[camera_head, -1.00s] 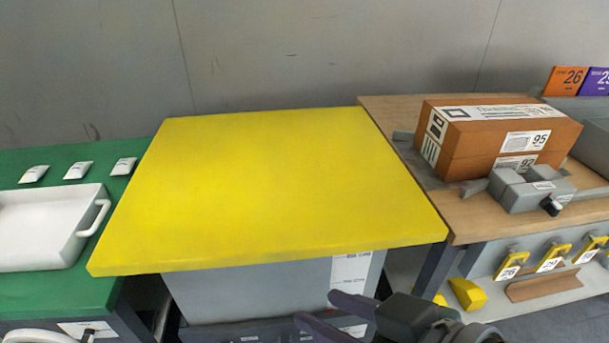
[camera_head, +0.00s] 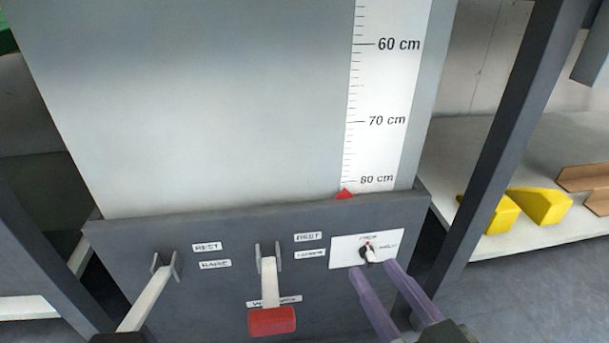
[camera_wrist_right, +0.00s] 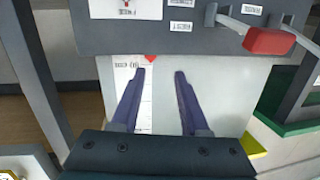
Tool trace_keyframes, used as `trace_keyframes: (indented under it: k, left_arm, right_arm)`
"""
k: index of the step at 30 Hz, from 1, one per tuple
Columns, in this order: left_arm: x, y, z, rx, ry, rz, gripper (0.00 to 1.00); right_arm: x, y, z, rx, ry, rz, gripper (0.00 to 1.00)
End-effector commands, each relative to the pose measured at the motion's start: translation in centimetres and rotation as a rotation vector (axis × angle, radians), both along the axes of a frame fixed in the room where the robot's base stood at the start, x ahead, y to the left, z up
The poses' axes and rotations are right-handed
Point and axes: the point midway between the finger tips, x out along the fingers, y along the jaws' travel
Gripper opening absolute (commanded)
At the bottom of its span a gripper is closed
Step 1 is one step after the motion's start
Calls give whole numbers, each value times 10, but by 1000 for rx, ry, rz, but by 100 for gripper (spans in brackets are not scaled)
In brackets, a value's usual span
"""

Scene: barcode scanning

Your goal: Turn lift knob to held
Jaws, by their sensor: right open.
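The small dark lift knob (camera_head: 368,254) sits on a white plate (camera_head: 342,253) at the right of the grey lift panel (camera_head: 215,305). Small labels stand above and right of the knob; they are too blurred to read surely, as is its exact setting. My right gripper (camera_head: 372,268) has two purple fingers, open, with their tips just below the knob in the head view. I cannot tell whether they touch it. In the right wrist view the open fingers (camera_wrist_right: 160,74) show below the panel (camera_wrist_right: 200,38), with nothing between them.
A lever with a red grip (camera_head: 272,320) hangs mid-panel, and another white lever (camera_head: 146,298) is at its left. A red pointer (camera_head: 344,194) sits just below 80 cm on the scale (camera_head: 385,100). A dark table leg (camera_head: 500,150) stands right of the panel.

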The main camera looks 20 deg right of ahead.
Motion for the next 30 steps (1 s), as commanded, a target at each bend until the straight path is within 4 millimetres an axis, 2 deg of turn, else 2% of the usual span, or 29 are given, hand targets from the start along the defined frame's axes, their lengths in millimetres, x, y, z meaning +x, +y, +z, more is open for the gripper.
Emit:
trace_keyframes:
  k: [1,3,6,9,14,17,24,30]
  left_arm:
    - [0,0,-47,0,0,0,0]
    - [0,0,-72,0,1,0,0]
    - [0,0,-99,0,1,0,0]
    - [0,0,-114,0,1,0,0]
    - [0,-1,-120,-2,0,1,0]
    - [0,-1,-123,-5,0,4,0]
    - [0,-3,-141,-11,0,6,0]
    - [0,-3,-153,-10,-1,6,0]
  right_arm:
    - [-2,-6,-47,-10,-17,-26,45]
    - [-6,-14,-71,-26,-41,-64,45]
    - [-11,-24,-97,-48,-70,-107,45]
    - [-15,-31,-111,-63,-89,-139,45]
    - [-14,-36,-115,-75,-102,-159,45]
    - [-4,-39,-114,-74,-106,-161,45]
    - [40,-49,-115,-73,-109,-160,45]
    - [69,-56,-114,-74,-105,-160,45]
